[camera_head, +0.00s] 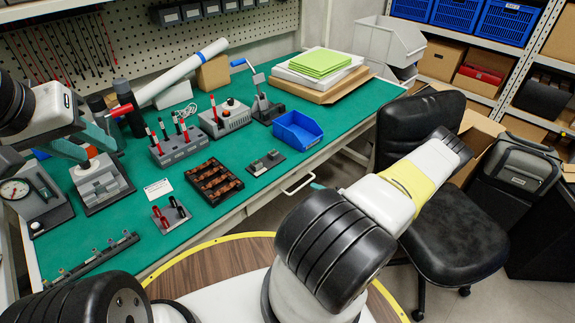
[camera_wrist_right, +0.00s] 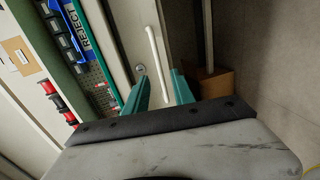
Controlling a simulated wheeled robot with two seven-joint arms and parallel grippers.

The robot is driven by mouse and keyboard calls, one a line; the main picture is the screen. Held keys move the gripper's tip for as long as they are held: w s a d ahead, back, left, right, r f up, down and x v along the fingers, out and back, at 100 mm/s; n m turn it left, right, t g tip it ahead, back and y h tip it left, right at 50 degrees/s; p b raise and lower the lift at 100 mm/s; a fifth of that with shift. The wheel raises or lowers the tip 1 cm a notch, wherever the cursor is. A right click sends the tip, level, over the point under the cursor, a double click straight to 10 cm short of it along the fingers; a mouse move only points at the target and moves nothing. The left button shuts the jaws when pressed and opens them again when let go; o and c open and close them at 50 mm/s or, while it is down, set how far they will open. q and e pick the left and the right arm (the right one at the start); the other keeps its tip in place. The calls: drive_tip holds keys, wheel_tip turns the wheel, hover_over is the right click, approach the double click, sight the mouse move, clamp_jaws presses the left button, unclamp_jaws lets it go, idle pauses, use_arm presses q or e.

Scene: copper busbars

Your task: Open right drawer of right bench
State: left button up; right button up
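The drawer front of the green-topped bench (camera_head: 262,205) has a white bar handle (camera_head: 298,184) and looks closed. In the right wrist view the white handle (camera_wrist_right: 155,55) runs lengthwise on the pale drawer front (camera_wrist_right: 126,38), with a round lock (camera_wrist_right: 140,68) beside it. My right gripper (camera_wrist_right: 160,77) is open, with its teal fingers on either side of the handle's near end in that view; contact cannot be told. In the head view my right arm hides most of this gripper.
The bench top holds a blue bin (camera_head: 298,131), a black tray (camera_head: 214,182), a grey tool block (camera_head: 178,147) and a small press (camera_head: 101,182). A black chair (camera_head: 445,225) stands close to my right arm. A cardboard box (camera_wrist_right: 215,83) shows beside the drawer in the wrist view.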

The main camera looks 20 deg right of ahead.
sight(304, 185)
drive_tip(key=x, duration=0.7)
drive_tip(key=shift+w+a, duration=0.1)
drive_tip(key=shift+w, duration=0.1)
clamp_jaws()
idle(1.2)
